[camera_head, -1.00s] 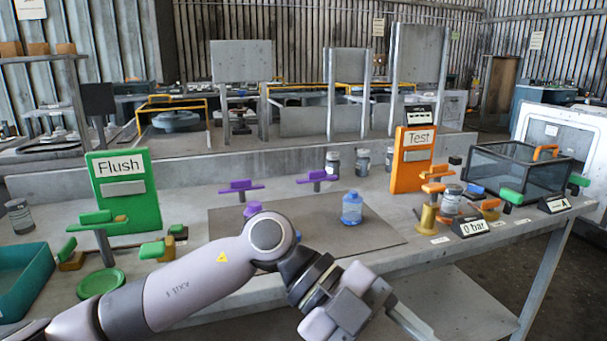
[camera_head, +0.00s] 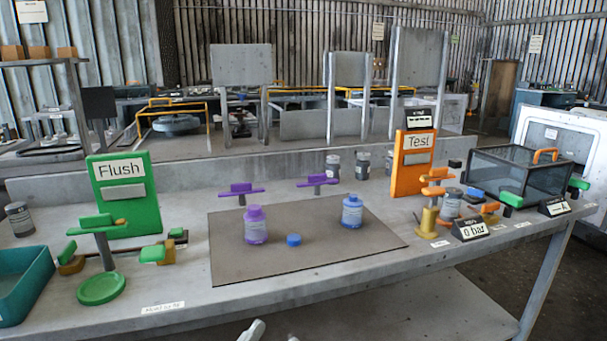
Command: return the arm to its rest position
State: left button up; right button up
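The green Flush panel (camera_head: 124,205), green disc (camera_head: 101,287) and teal bin (camera_head: 28,285) are on the left. Two purple fixtures (camera_head: 241,190) (camera_head: 317,182) stand behind the mat. The orange Test panel (camera_head: 412,165) and dark mesh box (camera_head: 515,175) are on the right. The mat's front is clear.

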pick_arm(q)
jog(key=s+a+f+n+g+y, duration=0.1)
jog(key=s+a+f+g+y, duration=0.15)
jog(key=s+a+f, duration=0.35)
jog(key=s+a+f+n+g+y, duration=0.1)
jog(key=s+a+f+g+y, duration=0.15)
jog(key=f, duration=0.55)
jog(key=s+a+f+n+g+y, duration=0.25)
jog(key=s+a+f, duration=0.25)
jog(key=f, duration=0.3)
notch_tip(320, 180, up, 12)
jog(key=s+a+m+y+p, duration=0.1)
jog(key=s+p, duration=0.1)
jog(key=p, duration=1.3)
jog(key=shift+s+a+f, duration=0.15)
jog(key=shift+a, duration=0.1)
